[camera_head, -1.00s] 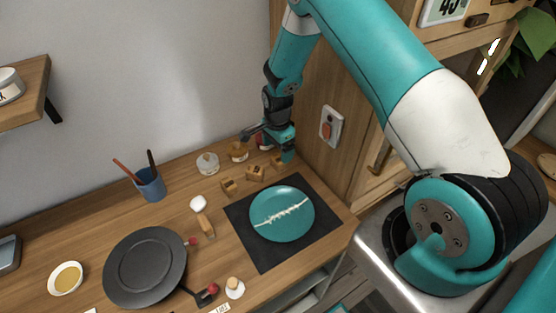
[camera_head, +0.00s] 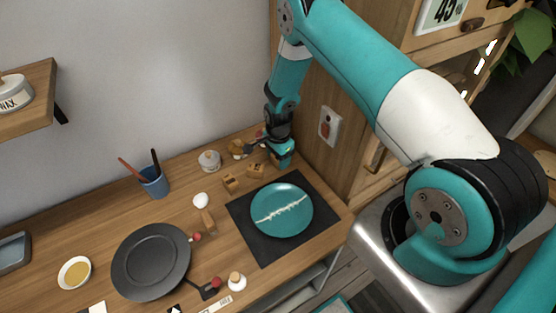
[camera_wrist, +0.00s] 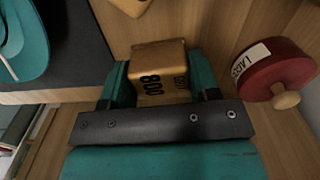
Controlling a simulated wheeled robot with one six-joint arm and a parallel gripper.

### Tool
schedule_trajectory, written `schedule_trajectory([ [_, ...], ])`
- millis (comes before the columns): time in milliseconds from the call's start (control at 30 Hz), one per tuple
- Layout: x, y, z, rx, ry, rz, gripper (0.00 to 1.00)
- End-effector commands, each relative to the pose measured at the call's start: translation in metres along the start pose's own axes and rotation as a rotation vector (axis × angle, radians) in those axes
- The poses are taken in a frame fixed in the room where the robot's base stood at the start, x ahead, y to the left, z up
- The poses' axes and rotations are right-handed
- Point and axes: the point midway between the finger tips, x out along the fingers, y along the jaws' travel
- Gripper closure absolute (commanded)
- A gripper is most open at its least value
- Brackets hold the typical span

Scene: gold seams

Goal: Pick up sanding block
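The wooden sanding block (camera_wrist: 160,68) marked 800 GRIT sits between the teal fingers of my gripper (camera_wrist: 161,85) in the wrist view. In the head view my gripper (camera_head: 281,158) points down at the back right of the worktop and hides this block. Two similar blocks stand to its left, one nearer (camera_head: 256,171) and one farther (camera_head: 229,182). Whether the held block touches the wood cannot be told.
A teal plate (camera_head: 282,210) with a pale seam lies on a dark mat (camera_head: 263,250) in front of my gripper. A red lidded pot (camera_wrist: 275,70) stands close right in the wrist view. The wooden cabinet side (camera_head: 310,150) is near on the right.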

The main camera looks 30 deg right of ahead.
Motion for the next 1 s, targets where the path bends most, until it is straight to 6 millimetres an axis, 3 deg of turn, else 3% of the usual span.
schedule_trajectory([
  [333, -0.004, -0.001, 0.000, 0.000, 0.000, -0.001, 0.67],
  [533, -0.024, -0.001, 0.000, 0.000, 0.001, -0.004, 0.67],
  [667, -0.054, -0.002, 0.000, 0.000, 0.001, -0.007, 0.67],
  [1000, -0.152, -0.001, 0.000, 0.000, 0.001, -0.007, 0.67],
])
